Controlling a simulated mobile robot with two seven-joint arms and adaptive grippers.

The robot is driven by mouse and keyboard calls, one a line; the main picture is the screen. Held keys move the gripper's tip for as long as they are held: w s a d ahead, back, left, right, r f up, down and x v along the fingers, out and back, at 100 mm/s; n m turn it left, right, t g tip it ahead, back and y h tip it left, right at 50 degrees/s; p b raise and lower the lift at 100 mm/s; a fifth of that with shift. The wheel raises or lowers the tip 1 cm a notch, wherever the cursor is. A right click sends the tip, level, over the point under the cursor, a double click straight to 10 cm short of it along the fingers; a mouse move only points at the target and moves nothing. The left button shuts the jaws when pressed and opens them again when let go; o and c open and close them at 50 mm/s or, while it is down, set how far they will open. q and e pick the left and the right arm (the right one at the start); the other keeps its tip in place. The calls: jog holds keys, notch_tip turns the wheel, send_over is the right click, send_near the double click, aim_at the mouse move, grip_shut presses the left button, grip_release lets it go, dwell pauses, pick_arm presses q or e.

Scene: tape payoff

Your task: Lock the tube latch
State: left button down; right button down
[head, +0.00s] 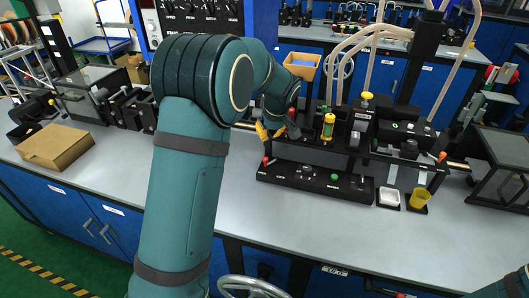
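My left arm crosses the middle of the head view and its gripper (270,131), with yellow fingertips, is at the left end of a black bench machine (315,152). The gripper is small and partly covered by its own arm, so I cannot tell if it is open or holds anything. I cannot single out the tube latch. A red-tipped lever (267,161) is just below the gripper, and a yellow cylinder (328,126) stands to its right. Pale tubes (362,37) arch above the machine. My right gripper is out of view; only a piece of arm shows bottom right.
The grey bench top (300,226) is mostly clear in front. A brown box (55,147) lies at the left. A yellow cup (419,198) and a white tray (389,197) are to the right of the machine. A black-framed box (497,165) stands far right.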

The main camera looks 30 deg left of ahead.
pick_arm(q)
jog(key=b+x, duration=0.1)
jog(key=x, duration=0.9)
jog(key=shift+f+b, duration=0.1)
jog(key=shift+b, duration=0.2)
